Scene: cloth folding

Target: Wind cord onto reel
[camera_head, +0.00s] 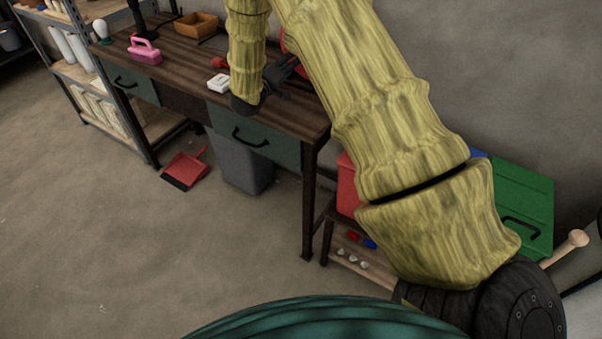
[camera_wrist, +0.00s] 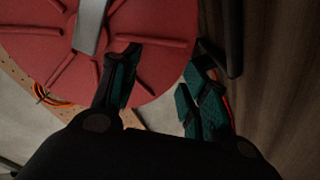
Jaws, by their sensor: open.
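A large red reel (camera_wrist: 150,35) with raised spokes and a grey bar (camera_wrist: 90,25) across it fills the upper left of the wrist view. In the head view only slivers of red show behind my arm, near the desk's far edge. A loop of orange cord (camera_wrist: 42,97) lies at the left, beyond the reel's rim. My gripper (camera_wrist: 160,90) is open. Its left finger is in front of the reel's lower face, and its right finger is past the reel's right edge. I cannot tell whether either touches it. My gripper (camera_head: 280,75) is over the desk, partly hidden by my arm.
A grey bin (camera_head: 240,165) and red dustpan (camera_head: 185,170) stand below. A green box (camera_head: 520,200) is at right. The floor at left is clear.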

